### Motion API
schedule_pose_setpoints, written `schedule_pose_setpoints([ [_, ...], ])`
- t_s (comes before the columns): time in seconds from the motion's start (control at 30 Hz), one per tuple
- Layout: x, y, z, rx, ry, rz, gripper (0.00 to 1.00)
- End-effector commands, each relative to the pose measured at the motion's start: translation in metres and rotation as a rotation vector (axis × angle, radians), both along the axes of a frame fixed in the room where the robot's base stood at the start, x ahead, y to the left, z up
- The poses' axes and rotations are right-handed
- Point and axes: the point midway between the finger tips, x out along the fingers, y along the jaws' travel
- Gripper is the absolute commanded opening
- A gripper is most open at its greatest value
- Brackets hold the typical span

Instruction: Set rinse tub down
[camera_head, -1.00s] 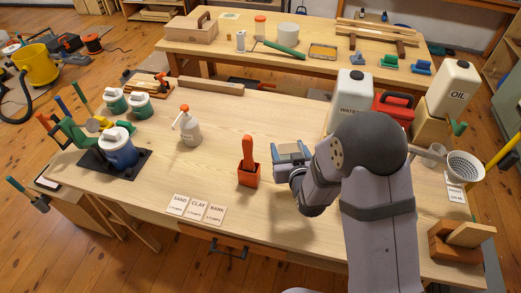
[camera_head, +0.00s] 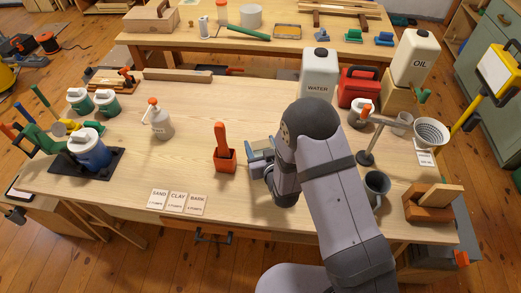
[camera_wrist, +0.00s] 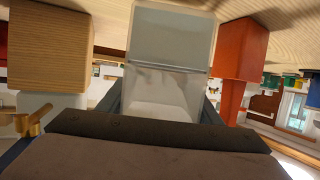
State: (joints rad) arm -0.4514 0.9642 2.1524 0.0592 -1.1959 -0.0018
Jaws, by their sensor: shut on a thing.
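My gripper (camera_head: 261,158) is shut on a pale, grey-white tub, which I take to be the rinse tub. The tub (camera_wrist: 168,90) fills the middle of the wrist view, between the two dark fingers. In the head view my wrist and fingers hide much of it. It is just right of the orange pot, over the middle front of the wooden table (camera_head: 110,180). I cannot tell whether its base touches the tabletop.
Label cards (camera_head: 179,202) lie at the front. A water jug (camera_head: 317,78) stands behind; a dark mug (camera_head: 377,187) is right of my arm.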

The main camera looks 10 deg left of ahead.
Motion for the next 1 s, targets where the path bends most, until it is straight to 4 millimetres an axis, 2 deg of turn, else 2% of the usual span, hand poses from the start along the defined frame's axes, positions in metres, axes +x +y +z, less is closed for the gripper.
schedule_pose_setpoints([
  [0.3,0.001,0.0,-0.029,0.001,-0.002,0.0,0.25],
  [0.77,0.001,0.0,-0.035,0.002,-0.004,0.0,0.25],
  [0.8,0.0,0.0,-0.036,0.0,0.0,0.0,0.61],
  [0.87,0.0,0.0,-0.035,0.0,0.0,0.0,0.75],
  [1.0,0.0,0.0,-0.035,0.0,0.0,0.0,0.77],
])
